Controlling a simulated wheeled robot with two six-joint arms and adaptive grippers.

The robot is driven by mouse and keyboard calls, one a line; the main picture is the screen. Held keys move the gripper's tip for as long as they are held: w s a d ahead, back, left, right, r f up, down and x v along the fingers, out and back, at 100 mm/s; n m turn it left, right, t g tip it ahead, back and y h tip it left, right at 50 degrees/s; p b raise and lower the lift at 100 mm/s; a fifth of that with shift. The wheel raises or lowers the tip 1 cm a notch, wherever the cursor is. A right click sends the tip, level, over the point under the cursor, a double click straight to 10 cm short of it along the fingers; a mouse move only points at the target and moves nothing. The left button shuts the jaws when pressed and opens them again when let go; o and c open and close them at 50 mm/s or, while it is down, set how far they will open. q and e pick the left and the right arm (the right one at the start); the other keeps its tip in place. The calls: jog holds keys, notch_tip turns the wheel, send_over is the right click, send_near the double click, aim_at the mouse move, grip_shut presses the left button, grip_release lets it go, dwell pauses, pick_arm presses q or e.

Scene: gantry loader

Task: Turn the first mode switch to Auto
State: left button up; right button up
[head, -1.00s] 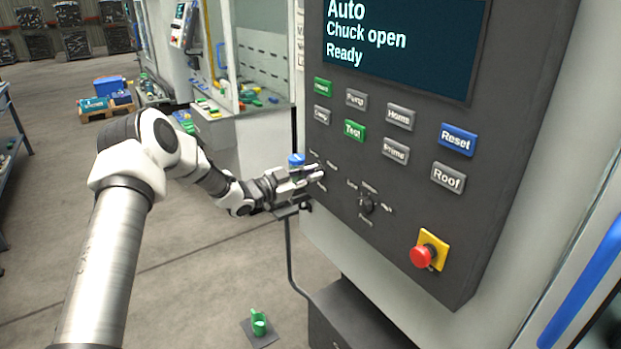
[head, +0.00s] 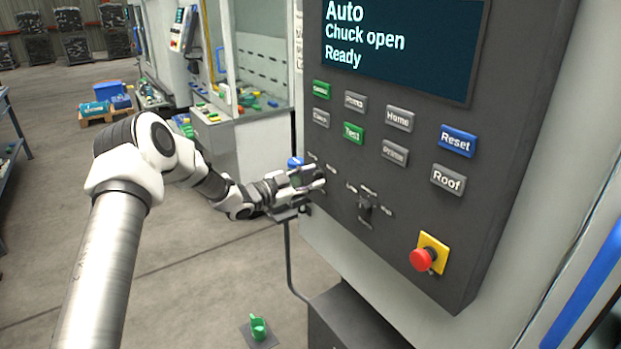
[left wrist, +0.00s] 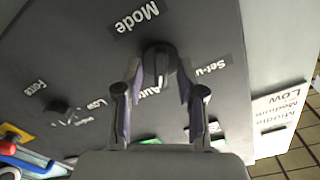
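The mode switch (left wrist: 158,60) is a dark round knob with a raised grip bar, under the label Mode in the left wrist view. The label Auto (left wrist: 140,92) lies below it, partly hidden, and Set-up (left wrist: 210,68) to its right. The bar runs nearly upright in that view; I cannot tell its exact pointing end. My left gripper (left wrist: 158,72) is open, with one finger on each side of the knob and gaps showing. In the head view my left gripper (head: 319,180) hides the switch. The panel screen (head: 400,45) reads Auto, Chuck open, Ready. My right gripper is not in view.
A second knob (head: 366,207) sits to the right of my left gripper on the panel, with a red emergency stop (head: 422,259) beyond it. Several push buttons, such as Test (head: 353,132), are above. The floor left of the panel is mostly open.

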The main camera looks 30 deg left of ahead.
pick_arm(q)
jog(key=shift+s, duration=0.1)
jog(key=v, duration=1.1)
jog(key=shift+s+a, duration=0.15)
jog(key=shift+s, duration=0.15)
